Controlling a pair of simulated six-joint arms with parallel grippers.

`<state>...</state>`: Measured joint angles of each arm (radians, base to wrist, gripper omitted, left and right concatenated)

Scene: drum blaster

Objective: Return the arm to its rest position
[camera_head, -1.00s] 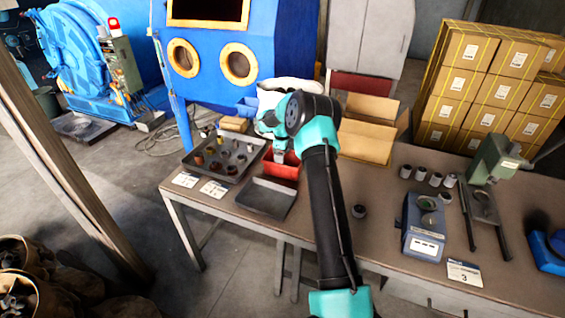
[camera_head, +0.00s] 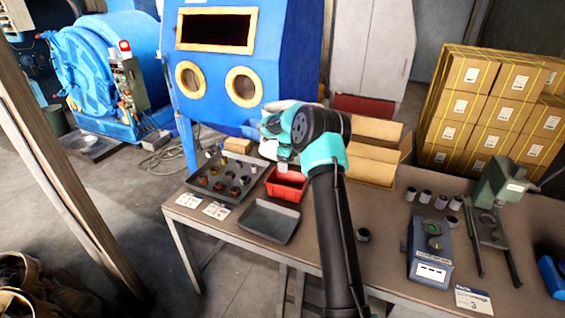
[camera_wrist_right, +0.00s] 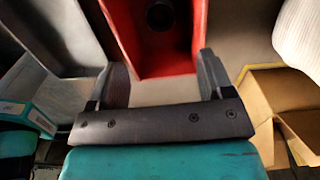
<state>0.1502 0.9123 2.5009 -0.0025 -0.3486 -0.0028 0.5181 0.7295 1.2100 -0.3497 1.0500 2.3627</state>
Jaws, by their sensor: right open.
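My right arm reaches over the table from the front, and its gripper (camera_head: 283,167) hangs just above the back of the red bin (camera_head: 285,186). In the right wrist view the gripper (camera_wrist_right: 162,78) is open, with nothing between its two dark fingers. The red bin (camera_wrist_right: 135,43) lies beyond the fingertips in that view, and a dark round part (camera_wrist_right: 160,16) sits inside it. My left gripper is not in view.
A dark tray (camera_head: 213,193) with several small cylinders is left of the bin, and an empty grey tray (camera_head: 270,221) is in front. Open cardboard boxes (camera_head: 372,170) stand right of the arm. A blue-grey device (camera_head: 429,262) and several cylinders (camera_head: 441,202) are farther right.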

